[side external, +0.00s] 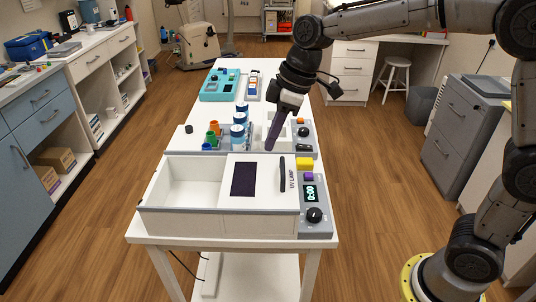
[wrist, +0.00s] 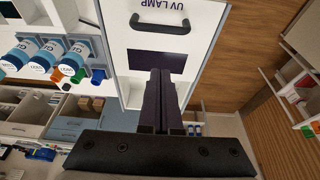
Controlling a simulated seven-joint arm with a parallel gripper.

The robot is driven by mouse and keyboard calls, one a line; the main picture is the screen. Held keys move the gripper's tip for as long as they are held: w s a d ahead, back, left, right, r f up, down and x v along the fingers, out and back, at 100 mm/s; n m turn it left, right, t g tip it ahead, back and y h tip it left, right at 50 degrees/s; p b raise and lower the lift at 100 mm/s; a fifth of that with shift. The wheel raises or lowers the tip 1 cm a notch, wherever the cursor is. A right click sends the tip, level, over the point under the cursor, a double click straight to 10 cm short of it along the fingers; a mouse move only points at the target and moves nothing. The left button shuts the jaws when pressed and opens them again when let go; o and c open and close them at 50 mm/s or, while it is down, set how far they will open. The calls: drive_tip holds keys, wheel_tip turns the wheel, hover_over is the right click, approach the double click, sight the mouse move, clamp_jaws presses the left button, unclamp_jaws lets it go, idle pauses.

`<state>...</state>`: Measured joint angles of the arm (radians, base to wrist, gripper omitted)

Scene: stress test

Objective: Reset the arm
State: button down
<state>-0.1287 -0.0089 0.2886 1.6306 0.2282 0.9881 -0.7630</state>
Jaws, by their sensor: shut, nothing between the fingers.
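My gripper (side external: 270,144) points down over the white table (side external: 226,76), just behind the UV lamp box. Its dark fingers are shut and hold nothing. In the wrist view the closed fingers (wrist: 160,74) show in front of the box's white lid, overlapping the dark window. The UV lamp box (side external: 172,224) stands at the near end of the table, with an open white compartment at left. Its lid (side external: 265,197) carries a dark window and a black handle (side external: 283,175).
A control panel (side external: 315,215) with a lit display, knob and yellow and purple blocks is at the box's right. Blue-and-white jars (side external: 238,135) and small coloured caps (side external: 212,128) stand left of my gripper. A teal tray (side external: 220,84) lies further back. Cabinets line both sides.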

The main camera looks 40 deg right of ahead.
drive_tip(key=s+d+r+m+t+h, duration=0.1)
drive_tip(key=s+d+r, duration=0.25)
drive_tip(key=s, duration=0.25)
drive_tip(key=s+d+r+m+t, duration=0.1)
drive_tip(key=s+d+r+t, duration=0.1)
drive_tip(key=s+r, duration=0.4)
drive_tip(key=s+d+f+m+h, duration=0.1)
drive_tip(key=s+d+f+m, duration=0.3)
drive_tip(key=s+f+m, duration=0.3)
drive_tip(key=s+f, duration=0.3)
drive_tip(key=s, duration=0.2)
drive_tip(key=shift+h, duration=0.3)
drive_tip(key=shift+s+r, duration=0.1)
idle(0.4)
